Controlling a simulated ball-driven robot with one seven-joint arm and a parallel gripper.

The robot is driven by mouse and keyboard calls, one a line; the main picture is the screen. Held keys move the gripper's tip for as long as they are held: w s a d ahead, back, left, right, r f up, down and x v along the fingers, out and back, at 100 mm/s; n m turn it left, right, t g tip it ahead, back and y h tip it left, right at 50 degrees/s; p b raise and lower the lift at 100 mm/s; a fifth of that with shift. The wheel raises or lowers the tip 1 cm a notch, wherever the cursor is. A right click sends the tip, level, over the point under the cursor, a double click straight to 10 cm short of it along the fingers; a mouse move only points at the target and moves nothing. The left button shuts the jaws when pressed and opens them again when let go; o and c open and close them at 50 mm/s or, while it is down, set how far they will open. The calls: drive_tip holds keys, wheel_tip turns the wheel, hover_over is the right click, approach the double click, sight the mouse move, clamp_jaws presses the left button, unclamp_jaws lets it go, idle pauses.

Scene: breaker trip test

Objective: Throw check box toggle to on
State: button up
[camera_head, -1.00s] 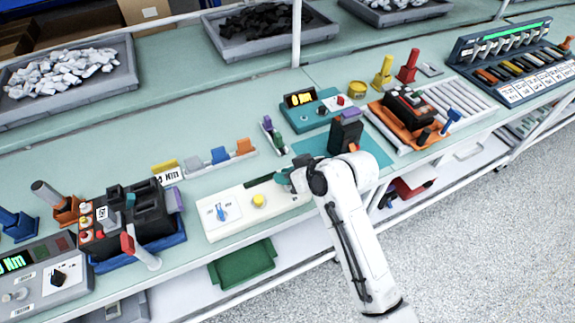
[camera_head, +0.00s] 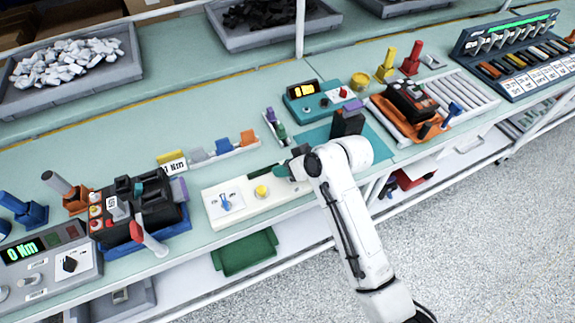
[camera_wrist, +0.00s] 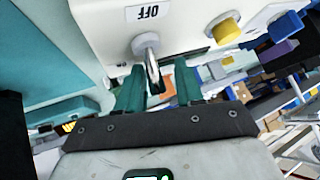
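In the wrist view the box (camera_wrist: 100,27) fills the top, with an OFF label (camera_wrist: 148,12) beside the metal toggle (camera_wrist: 146,45). My gripper (camera_wrist: 158,76) has its two teal fingers apart, one on each side of the toggle's lever. Contact with the lever cannot be made out. In the head view my gripper (camera_head: 287,169) is at the box's right end, and my arm hides the toggle.
A black device in a blue tray (camera_head: 150,243) stands left of the box. A teal mat (camera_head: 318,138) with a dark block (camera_head: 346,123) lies to the right. A small rack of coloured clips (camera_head: 222,149) stands behind. A green bin (camera_head: 247,254) is on the shelf below.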

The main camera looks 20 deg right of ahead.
drive_tip(key=shift+o, duration=0.2)
drive_tip(key=shift+d, duration=0.1)
drive_tip(key=shift+s+d+r, duration=0.25)
drive_tip(key=shift+r, duration=0.1)
drive_tip(key=b+v, duration=0.1)
drive_tip(key=v, duration=0.8)
drive_tip(key=shift+s+r, duration=0.25)
drive_tip(key=shift+r, duration=0.05)
drive_tip(key=shift+d, duration=0.1)
drive_tip(key=s+d+f+m+g+h, duration=0.1)
drive_tip(key=s+f, duration=0.3)
drive_tip(key=s, duration=0.4)
drive_tip(key=s+d+f+m+g+h, duration=0.1)
drive_tip(key=s+f+g+h, duration=0.1)
drive_tip(key=s+f, duration=0.3)
drive_tip(key=s+d+f+m+g+h, duration=0.1)
drive_tip(key=s+d+f+g+h, duration=0.1)
drive_tip(key=s, duration=1.1)
wheel_tip(320, 180, down, 2)
drive_tip(key=shift+s+f+m+g, duration=0.2)
drive_tip(key=shift+m+g, duration=0.1)
drive_tip(key=shift+g, duration=0.4)
drive_tip(key=shift+w, duration=0.1)
